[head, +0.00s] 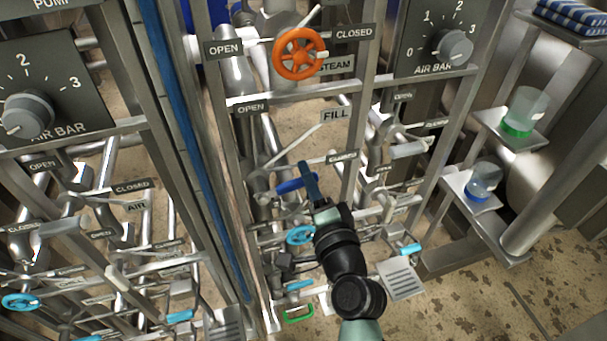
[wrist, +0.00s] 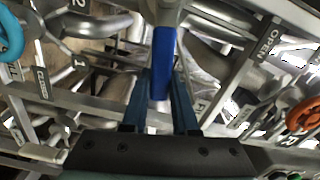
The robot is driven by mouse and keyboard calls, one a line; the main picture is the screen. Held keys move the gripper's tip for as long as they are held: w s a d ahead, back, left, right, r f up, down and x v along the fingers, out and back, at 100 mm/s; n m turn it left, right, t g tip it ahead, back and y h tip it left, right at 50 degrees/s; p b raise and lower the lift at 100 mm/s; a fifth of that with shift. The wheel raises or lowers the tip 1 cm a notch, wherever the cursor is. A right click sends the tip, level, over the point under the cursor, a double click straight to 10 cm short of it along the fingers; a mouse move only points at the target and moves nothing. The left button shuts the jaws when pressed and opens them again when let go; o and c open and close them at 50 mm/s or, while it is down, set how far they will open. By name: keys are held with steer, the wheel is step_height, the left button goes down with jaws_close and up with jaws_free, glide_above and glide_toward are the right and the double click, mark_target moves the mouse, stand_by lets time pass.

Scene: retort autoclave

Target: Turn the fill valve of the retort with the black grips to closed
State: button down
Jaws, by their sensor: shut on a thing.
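The fill valve's blue lever (head: 290,186) is in the middle of the head view, below the grey FILL sign (head: 335,115). Its small OPEN plate (head: 251,107) is up to the left and a CLOSED plate (head: 342,157) is to the right. The lever points to the right, toward the side of the CLOSED plate. My gripper (head: 311,180) is at the lever's right end. In the wrist view the blue lever (wrist: 162,60) lies between the two fingers of my gripper (wrist: 162,85), which is shut on it. I cannot make out black grips.
An orange handwheel (head: 299,53) stands above, next to the STEAM sign (head: 336,65). A light-blue wheel (head: 300,235) is below the lever. Pipes and frame bars crowd both sides. Shelves with a green-based jar (head: 521,110) and a blue-based jar (head: 483,180) are at the right.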

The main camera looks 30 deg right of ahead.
steer(key=shift+s+d+f+m, duration=0.1)
steer(key=shift+d+f+m, duration=0.05)
steer(key=shift+f+m, duration=0.95)
steer(key=c, duration=0.7)
jaws_free()
steer(key=shift+r, duration=0.1)
steer(key=b+v, duration=0.2)
steer(key=v, duration=1.1)
steer(key=shift+r, duration=0.1)
